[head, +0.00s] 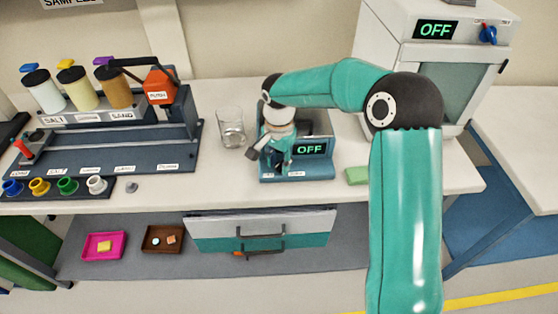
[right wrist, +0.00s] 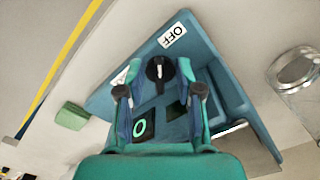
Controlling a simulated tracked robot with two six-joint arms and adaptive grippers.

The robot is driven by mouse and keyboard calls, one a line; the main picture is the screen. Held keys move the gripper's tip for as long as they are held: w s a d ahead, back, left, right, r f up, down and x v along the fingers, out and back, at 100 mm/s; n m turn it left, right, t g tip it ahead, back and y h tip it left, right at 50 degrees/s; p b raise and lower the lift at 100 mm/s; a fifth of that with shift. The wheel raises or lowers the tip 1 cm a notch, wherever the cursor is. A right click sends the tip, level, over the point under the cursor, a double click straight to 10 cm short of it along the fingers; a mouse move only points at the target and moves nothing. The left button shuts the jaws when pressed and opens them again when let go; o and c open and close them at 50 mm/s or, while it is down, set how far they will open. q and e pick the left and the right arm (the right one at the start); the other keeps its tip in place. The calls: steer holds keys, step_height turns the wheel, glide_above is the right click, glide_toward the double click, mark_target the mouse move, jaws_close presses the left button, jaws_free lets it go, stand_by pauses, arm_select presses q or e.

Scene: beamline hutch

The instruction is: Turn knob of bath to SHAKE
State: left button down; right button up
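The bath (head: 318,172) is a teal unit on the bench, and its display (head: 310,149) reads OFF. In the right wrist view, the bath's black knob (right wrist: 158,70) with a white pointer mark lies between the fingertips of my right gripper (right wrist: 158,82). The fingers are apart, one on each side; contact cannot be told. An OFF label (right wrist: 172,35) is beside the knob. Another label (right wrist: 122,75) is partly hidden by a finger. My left gripper is not in view.
A glass beaker (head: 231,128) stands left of the bath, and a green block (head: 356,175) lies to its right. A white cabinet (head: 400,45) with its own OFF display and blue knob (head: 488,34) stands at the back right. A rack with jars (head: 80,90) fills the left.

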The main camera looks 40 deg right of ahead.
jaws_close()
steer(key=shift+n, duration=0.3)
steer(key=n, duration=0.3)
steer(key=shift+s+d+b, duration=0.1)
steer(key=shift+b, duration=0.3)
steer(key=n, duration=0.4)
steer(key=shift+d+r, duration=0.1)
steer(key=n, duration=0.4)
steer(key=shift+s+d+n, duration=0.1)
steer(key=shift+d+n, duration=0.05)
steer(key=shift+n, duration=0.15)
steer(key=shift+d+n, duration=0.15)
steer(key=shift+n, duration=1.65)
